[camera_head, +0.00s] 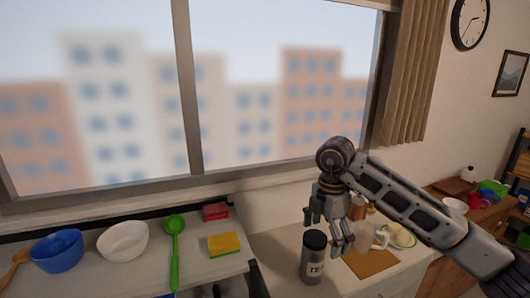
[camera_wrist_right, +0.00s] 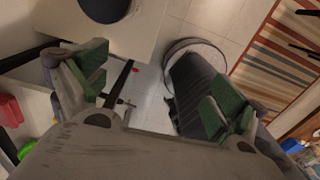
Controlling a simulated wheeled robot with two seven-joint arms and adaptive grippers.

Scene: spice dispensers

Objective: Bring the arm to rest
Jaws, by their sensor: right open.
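My right arm (camera_head: 410,205) comes in from the right in the head view, bent at a raised joint. Its gripper (camera_head: 338,240) hangs down above the counter, beside a dark canister (camera_head: 313,265) with a pale label. In the right wrist view the gripper (camera_wrist_right: 158,92) has its green-padded fingers wide apart with nothing between them. Floor and a counter edge show beyond the fingers. A dark round lid (camera_wrist_right: 105,8) shows at the top of that view. My left gripper is not in view.
A blue bowl (camera_head: 58,250), white bowl (camera_head: 122,241), green spoon (camera_head: 175,245) and yellow sponge (camera_head: 223,243) lie on the left shelf. The window is behind.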

